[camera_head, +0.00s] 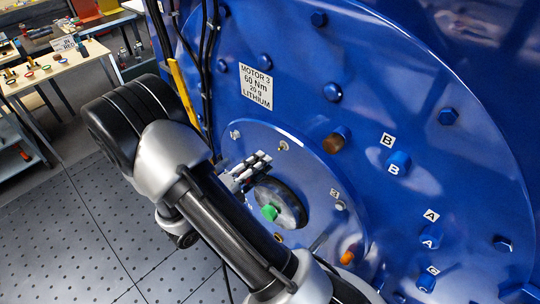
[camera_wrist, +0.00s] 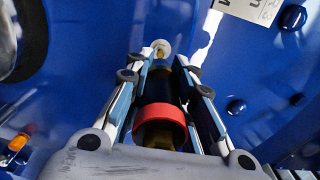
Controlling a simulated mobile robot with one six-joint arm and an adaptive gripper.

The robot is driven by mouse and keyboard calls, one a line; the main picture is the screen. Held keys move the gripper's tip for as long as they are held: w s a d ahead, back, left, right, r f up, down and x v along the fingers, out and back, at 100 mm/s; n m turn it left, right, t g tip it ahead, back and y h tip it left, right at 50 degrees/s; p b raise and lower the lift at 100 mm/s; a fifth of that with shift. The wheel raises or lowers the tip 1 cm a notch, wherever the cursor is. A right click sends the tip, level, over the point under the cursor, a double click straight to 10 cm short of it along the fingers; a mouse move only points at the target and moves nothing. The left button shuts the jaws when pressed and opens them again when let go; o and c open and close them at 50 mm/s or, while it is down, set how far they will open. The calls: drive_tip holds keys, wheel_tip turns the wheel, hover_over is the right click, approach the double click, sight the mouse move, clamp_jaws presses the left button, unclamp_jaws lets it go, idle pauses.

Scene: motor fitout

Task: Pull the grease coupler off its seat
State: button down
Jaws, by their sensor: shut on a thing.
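The grease coupler, a dark cylinder with a red band (camera_wrist: 160,114) and a brass-coloured near end, sits between the fingers in the wrist view. My gripper (camera_wrist: 165,70) is shut on it from both sides. A pale round fitting (camera_wrist: 161,47) on the blue surface shows just past the fingertips, in line with the coupler. I cannot tell whether the coupler touches it. In the head view my gripper (camera_head: 247,172) is at the left part of the round blue cover (camera_head: 312,170). The coupler is not clearly visible there, as my arm and fingers cover that area.
A dark hub with a green centre (camera_head: 269,212) is close to my gripper. Blue bolts (camera_head: 332,92) and a brown plug (camera_head: 334,143) stick out of the motor face. Black cables (camera_head: 207,60) run down its left side. A workbench (camera_head: 55,66) stands far left, beyond open floor.

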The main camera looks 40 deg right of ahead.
drive_tip(key=s+a+p, duration=0.1)
drive_tip(key=a+p, duration=0.2)
drive_tip(key=a, duration=1.9)
drive_tip(key=shift+s, duration=0.35)
